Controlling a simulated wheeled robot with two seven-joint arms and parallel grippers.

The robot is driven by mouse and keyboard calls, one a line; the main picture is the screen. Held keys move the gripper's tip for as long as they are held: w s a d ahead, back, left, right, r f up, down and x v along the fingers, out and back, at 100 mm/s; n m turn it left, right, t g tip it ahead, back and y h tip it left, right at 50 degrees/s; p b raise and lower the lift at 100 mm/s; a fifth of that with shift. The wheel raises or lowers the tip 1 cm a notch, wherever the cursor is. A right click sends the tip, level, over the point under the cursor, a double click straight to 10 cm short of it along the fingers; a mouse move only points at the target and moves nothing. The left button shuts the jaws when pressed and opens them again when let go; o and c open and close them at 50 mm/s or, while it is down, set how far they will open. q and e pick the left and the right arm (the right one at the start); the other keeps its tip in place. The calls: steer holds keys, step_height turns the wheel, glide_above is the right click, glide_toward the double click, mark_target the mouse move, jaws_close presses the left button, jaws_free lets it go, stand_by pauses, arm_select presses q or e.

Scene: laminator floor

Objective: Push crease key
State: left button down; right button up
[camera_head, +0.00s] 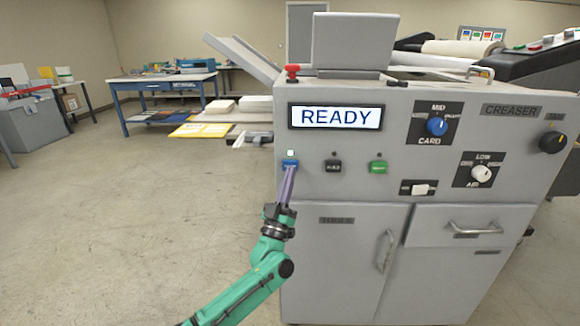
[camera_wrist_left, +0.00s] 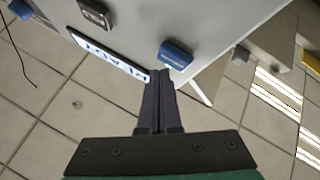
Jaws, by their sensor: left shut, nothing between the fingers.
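The creaser's front panel faces me, and its display (camera_head: 337,117) reads READY. A blue key (camera_head: 290,162) sits at the left of a row of keys, with a small pale lit square above it. I cannot read its label. My left gripper (camera_head: 289,172) is shut and empty, its fingertips just below the blue key. In the left wrist view the blue key (camera_wrist_left: 176,54) sits just beyond the fingertips (camera_wrist_left: 160,76). I cannot tell whether they touch. My right gripper is not in view.
A black key (camera_head: 333,166) and a green key (camera_head: 378,167) are to the right. Further right are a blue knob (camera_head: 437,126), a white knob (camera_head: 481,173) and a white rocker switch (camera_head: 420,189). A red knob (camera_head: 292,72) stands on top. The floor at left is open.

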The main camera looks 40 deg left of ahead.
arm_select(q)
steer(key=s+d+p, duration=0.1)
steer(key=s+p, duration=0.1)
steer(key=s+d+p, duration=0.1)
steer(key=s+d, duration=0.1)
steer(key=shift+s+d+p, duration=0.3)
steer(key=shift+s+p, duration=0.05)
steer(key=shift+s, duration=0.05)
